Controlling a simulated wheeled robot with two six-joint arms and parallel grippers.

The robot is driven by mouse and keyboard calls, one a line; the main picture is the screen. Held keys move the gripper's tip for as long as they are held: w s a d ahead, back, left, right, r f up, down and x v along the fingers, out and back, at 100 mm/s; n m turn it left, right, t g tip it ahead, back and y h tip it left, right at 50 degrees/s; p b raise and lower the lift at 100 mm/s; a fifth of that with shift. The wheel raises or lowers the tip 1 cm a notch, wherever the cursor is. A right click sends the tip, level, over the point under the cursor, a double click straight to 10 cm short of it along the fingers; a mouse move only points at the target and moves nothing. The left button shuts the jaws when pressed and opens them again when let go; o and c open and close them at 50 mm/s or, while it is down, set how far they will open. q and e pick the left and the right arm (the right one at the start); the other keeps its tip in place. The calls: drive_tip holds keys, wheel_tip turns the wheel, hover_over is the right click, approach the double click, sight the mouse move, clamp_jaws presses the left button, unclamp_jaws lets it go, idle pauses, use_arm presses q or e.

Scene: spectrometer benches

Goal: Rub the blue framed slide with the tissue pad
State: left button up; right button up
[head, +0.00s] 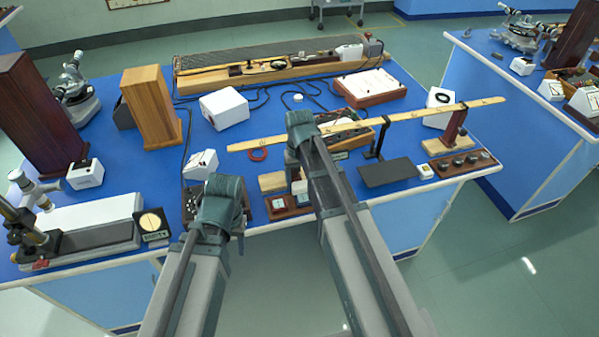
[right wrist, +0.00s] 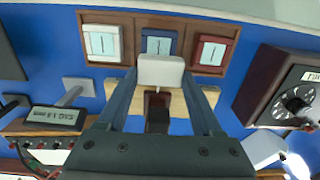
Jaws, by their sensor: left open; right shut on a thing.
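The blue framed slide (right wrist: 159,42) lies in the middle of a brown tray (right wrist: 128,33), between a pale-framed slide (right wrist: 102,43) and a red-framed slide (right wrist: 211,50). My right gripper (right wrist: 160,88) is shut on the white tissue pad (right wrist: 160,71). The pad covers the near part of the blue slide in the right wrist view; I cannot tell whether they touch. In the head view my right arm hides part of the tray (head: 290,211). My left gripper (head: 220,195) is open and empty above the bench's front edge, left of the tray.
A wooden block (right wrist: 188,101) lies beside the tray, under my right gripper. A dark box with a dial (right wrist: 285,92) stands to the right in the wrist view. A long wooden rail (head: 430,113) crosses behind my right arm. A dark flat plate (head: 387,172) lies to the right.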

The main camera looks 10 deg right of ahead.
drive_tip(key=shift+s+f+b, duration=0.1)
drive_tip(key=shift+f+b, duration=0.4)
drive_tip(key=shift+f, duration=0.35)
drive_tip(key=s, duration=0.2)
drive_tip(key=shift+s+r, duration=0.2)
drive_tip(key=shift+s, duration=0.1)
drive_tip(key=shift+s+d, duration=0.1)
drive_tip(key=shift+s, duration=0.6)
drive_tip(key=w, duration=0.4)
drive_tip(key=shift+w+r+p, duration=0.15)
drive_tip(key=shift+r+p, duration=0.65)
drive_tip(key=shift+p, duration=0.3)
drive_tip(key=shift+r+p, duration=0.75)
drive_tip(key=shift+r, duration=0.1)
wheel_tip(320, 180, up, 4)
drive_tip(key=p, duration=0.4)
drive_tip(key=shift+r, duration=0.1)
